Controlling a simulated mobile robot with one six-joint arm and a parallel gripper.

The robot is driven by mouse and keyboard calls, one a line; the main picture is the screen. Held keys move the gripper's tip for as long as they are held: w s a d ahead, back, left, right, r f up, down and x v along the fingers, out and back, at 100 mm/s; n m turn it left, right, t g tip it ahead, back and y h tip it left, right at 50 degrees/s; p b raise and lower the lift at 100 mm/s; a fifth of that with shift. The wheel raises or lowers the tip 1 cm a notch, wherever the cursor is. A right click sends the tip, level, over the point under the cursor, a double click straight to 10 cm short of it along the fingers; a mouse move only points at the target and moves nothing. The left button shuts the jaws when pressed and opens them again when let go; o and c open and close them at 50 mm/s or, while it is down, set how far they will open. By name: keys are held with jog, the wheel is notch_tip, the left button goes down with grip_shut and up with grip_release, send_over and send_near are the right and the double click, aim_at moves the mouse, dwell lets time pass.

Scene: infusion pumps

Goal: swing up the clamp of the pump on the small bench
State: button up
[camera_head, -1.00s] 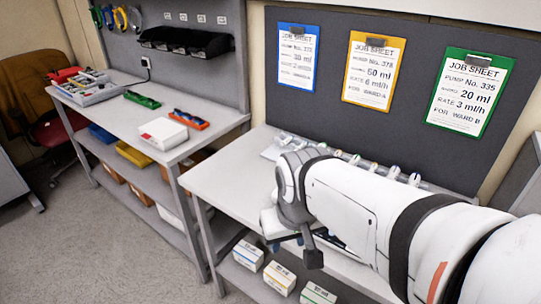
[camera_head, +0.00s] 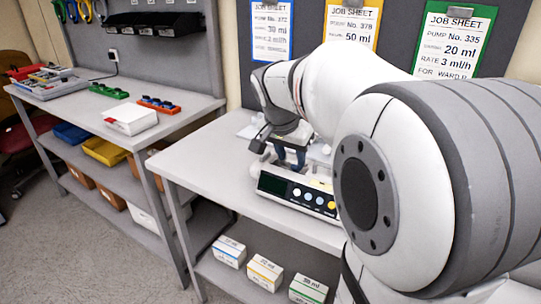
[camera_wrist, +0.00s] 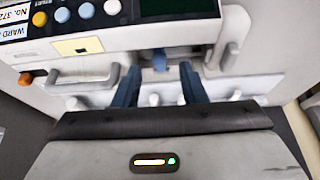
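The pump (camera_head: 297,195) sits on the small bench (camera_head: 205,160), its dark display and round buttons facing front. In the wrist view the pump (camera_wrist: 150,38) fills the top, upside down. A small blue part (camera_wrist: 159,61), which looks like the clamp's tip, shows at the pump's edge. My gripper (camera_head: 290,163) points down over the pump. In the wrist view its two blue fingers (camera_wrist: 160,75) are apart, with the blue part between or just beyond their tips. I cannot tell whether they touch it. In the head view my gripper hides the clamp.
Job sheets (camera_head: 350,28) hang on the dark board behind. Boxes (camera_head: 265,273) stand on the lower shelf. Another bench (camera_head: 85,103) at left holds a white box (camera_head: 131,119).

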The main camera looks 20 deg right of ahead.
aim_at(294, 166)
jog(key=x, duration=0.4)
jog(key=shift+c, duration=0.6)
grip_shut()
jog(key=shift+d, duration=0.15)
jog(key=shift+r, duration=0.15)
